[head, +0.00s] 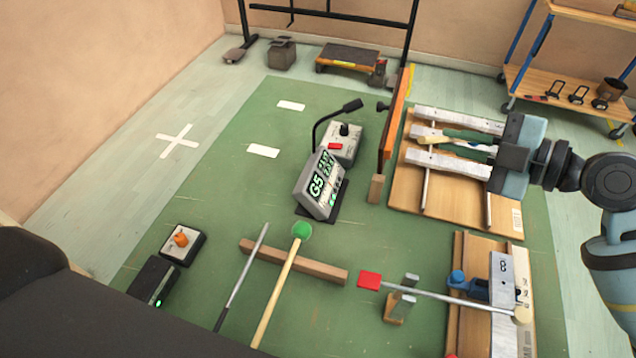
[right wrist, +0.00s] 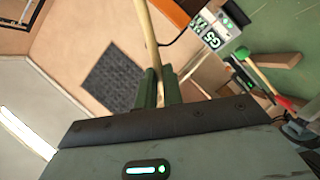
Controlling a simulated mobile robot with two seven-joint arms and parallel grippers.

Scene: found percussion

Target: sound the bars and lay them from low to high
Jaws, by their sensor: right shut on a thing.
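My right gripper (head: 455,143) is shut on a pale wooden stick (head: 429,140), above the upper wooden board (head: 405,200). In the right wrist view the stick (right wrist: 149,35) runs up from between the fingers (right wrist: 160,88). Another bar (head: 503,305), marked with a figure like 8, lies on the lower board (head: 470,325). A grey meter (head: 320,187) shows G5. My left gripper is out of view.
A green-headed mallet (head: 283,275) and a metal rod (head: 241,278) rest across a wooden strip (head: 300,264). A red-tipped rod (head: 420,292) crosses a small stand (head: 402,300). Two small boxes sit at left. The green mat (head: 220,190) is clear left of the meter.

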